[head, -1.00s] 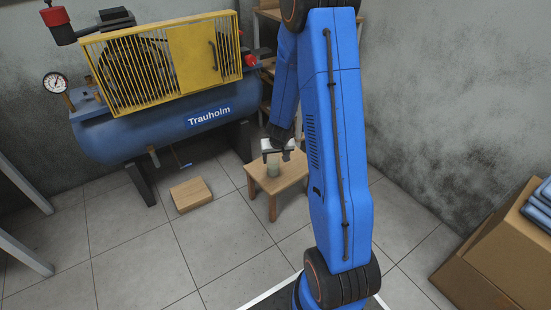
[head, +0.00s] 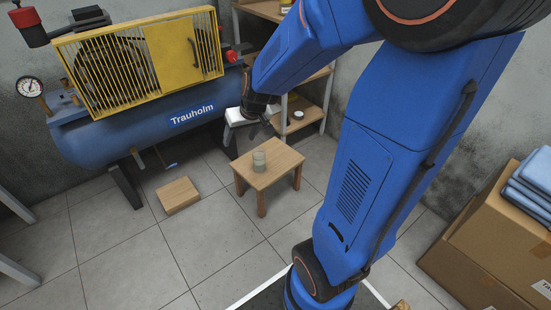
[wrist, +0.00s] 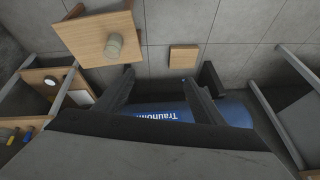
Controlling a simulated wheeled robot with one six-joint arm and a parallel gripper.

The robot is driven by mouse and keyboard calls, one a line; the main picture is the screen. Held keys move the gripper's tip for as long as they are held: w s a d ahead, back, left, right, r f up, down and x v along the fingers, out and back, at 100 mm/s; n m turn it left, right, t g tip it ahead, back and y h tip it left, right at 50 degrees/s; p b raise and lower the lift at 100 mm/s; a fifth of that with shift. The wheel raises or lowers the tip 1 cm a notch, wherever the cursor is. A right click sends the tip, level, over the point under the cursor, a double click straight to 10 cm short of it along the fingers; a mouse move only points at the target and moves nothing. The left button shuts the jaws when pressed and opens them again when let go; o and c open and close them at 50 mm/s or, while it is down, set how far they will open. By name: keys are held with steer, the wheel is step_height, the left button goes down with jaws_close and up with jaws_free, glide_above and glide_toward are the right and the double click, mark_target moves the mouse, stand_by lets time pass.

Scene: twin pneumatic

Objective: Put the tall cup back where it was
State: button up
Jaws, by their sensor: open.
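A grey-green cup (head: 259,160) stands upright on a small wooden stool (head: 270,178). In the wrist view the cup (wrist: 113,45) shows near the front edge of the stool top (wrist: 92,28). My gripper (head: 247,128) is up and behind the stool in the head view, clear of the cup. In the wrist view my gripper (wrist: 160,90) has its two dark fingers spread, with nothing between them. In the head view the fingers are small and partly hard to make out.
A blue compressor (head: 110,138) with a yellow guard stands at the left. A wooden block (head: 178,195) lies on the floor. A wooden shelf unit (head: 305,120) holds a small round container (head: 298,115). Cardboard boxes (head: 480,245) stand at the right. The floor before the stool is clear.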

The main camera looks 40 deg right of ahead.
steer(key=s+a+r, duration=0.1)
steer(key=s+r, duration=0.2)
steer(key=s, duration=0.5)
steer(key=s+a+r+n, duration=0.1)
steer(key=s+r, duration=0.3)
steer(key=s, duration=0.4)
steer(key=s+a+r+h, duration=0.1)
steer(key=s+r, duration=0.3)
steer(key=s, duration=0.4)
steer(key=shift+s+r, duration=0.15)
steer(key=shift+s, duration=0.2)
